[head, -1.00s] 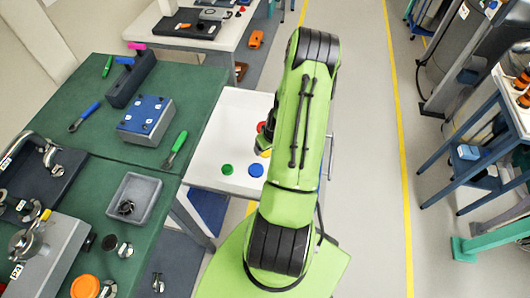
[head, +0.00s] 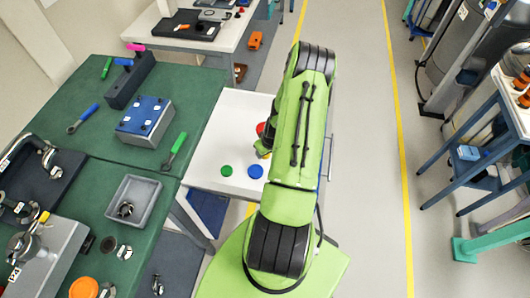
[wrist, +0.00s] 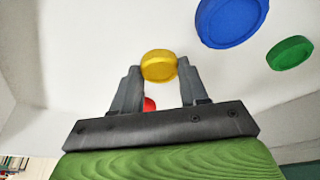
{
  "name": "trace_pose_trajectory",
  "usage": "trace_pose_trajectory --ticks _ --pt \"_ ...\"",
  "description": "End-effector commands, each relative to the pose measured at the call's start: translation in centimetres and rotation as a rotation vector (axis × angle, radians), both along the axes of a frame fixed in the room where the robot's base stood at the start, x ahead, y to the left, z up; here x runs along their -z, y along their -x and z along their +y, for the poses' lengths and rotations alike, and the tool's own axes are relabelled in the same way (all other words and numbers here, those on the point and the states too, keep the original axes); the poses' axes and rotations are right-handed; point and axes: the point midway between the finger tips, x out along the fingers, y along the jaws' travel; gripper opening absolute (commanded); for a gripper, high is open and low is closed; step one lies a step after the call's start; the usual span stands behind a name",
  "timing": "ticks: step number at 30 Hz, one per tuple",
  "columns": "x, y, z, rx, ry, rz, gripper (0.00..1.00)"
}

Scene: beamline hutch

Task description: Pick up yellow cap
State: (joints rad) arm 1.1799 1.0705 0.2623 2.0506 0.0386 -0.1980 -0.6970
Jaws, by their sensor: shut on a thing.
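The yellow cap (wrist: 159,66) is a round disc held between the two fingertips of my gripper (wrist: 158,80) in the wrist view. My gripper is shut on it, one finger touching each side. Whether the cap is clear of the white surface I cannot tell. In the head view my green arm hides most of the gripper and the yellow cap.
A blue cap (wrist: 230,20) and a green cap (wrist: 290,52) lie on the white cart top (head: 240,110) near the gripper. A red cap (wrist: 150,104) shows partly behind the fingers. A green workbench (head: 100,180) with tools stands left of the cart.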

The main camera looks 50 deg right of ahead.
Motion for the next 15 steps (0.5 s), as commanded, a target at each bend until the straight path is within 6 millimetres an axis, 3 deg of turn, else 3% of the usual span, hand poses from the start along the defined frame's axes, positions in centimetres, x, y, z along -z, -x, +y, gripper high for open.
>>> trace_pose_trajectory --ticks 5,15 --pt "-1.0 0.0 -0.1 -0.001 0.002 -0.001 0.16" --pt "-8.7 0.0 -0.1 -0.001 0.004 -0.001 0.16"
